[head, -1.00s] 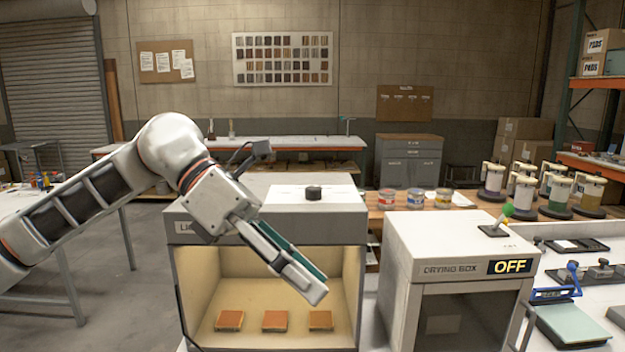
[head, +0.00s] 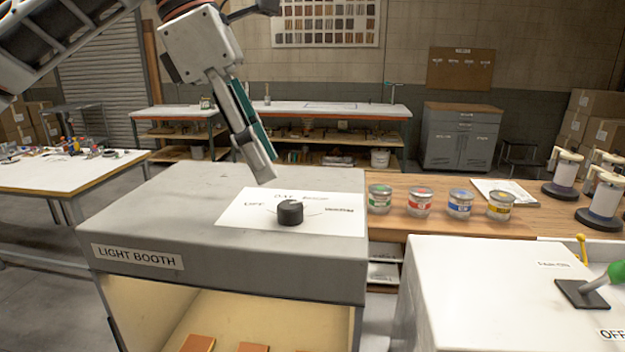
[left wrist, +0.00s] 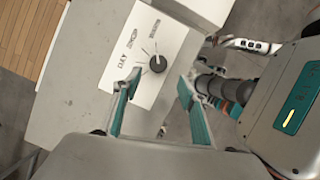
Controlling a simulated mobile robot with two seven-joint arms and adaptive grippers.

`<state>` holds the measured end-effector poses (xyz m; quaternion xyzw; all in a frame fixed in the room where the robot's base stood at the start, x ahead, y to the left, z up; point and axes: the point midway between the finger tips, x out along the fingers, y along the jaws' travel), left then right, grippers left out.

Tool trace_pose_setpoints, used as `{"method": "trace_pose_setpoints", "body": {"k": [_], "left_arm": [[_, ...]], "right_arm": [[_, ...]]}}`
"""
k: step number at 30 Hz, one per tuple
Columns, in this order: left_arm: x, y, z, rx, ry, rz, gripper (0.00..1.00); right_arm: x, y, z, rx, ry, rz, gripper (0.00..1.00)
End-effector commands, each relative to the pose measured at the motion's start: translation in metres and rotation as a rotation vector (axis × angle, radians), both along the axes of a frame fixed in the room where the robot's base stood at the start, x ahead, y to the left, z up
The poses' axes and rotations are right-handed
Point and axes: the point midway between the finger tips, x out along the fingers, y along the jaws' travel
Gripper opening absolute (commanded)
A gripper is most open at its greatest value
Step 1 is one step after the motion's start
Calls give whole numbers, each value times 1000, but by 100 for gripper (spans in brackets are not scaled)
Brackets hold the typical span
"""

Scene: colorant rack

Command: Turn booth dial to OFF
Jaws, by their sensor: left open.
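The booth dial (head: 290,212) is a black round knob on a white label plate (head: 240,212) on top of the grey light booth (head: 160,215). The plate carries printed positions around the dial, with OFF at its left in the head view. Which position the dial points to is unclear. My left gripper (head: 262,172) hangs above and behind the dial, apart from it. In the left wrist view the dial (left wrist: 157,63) shows beyond the open, empty left fingers (left wrist: 158,85). My right gripper does not show clearly.
The drying box (head: 480,290) with a green-knobbed lever (head: 595,282) stands to the right of the booth. Several paint cans (head: 419,201) stand on the wooden counter behind. Orange panels (head: 198,343) lie inside the booth. The booth top around the plate is clear.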

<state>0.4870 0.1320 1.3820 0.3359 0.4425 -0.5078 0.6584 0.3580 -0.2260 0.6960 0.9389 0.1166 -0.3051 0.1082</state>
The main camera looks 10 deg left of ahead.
Motion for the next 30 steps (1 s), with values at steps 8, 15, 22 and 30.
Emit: {"method": "trace_pose_setpoints", "body": {"k": [8, 15, 22, 30], "left_arm": [[1, -3, -10, 6, -1, 4, 42], [4, -17, -45, 5, 0, 3, 42], [7, -26, -66, 4, -2, 2, 42], [7, -28, -70, 3, -4, 4, 42]], "right_arm": [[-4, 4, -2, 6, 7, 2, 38], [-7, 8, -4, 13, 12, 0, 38], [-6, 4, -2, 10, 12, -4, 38], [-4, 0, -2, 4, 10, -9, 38]]}}
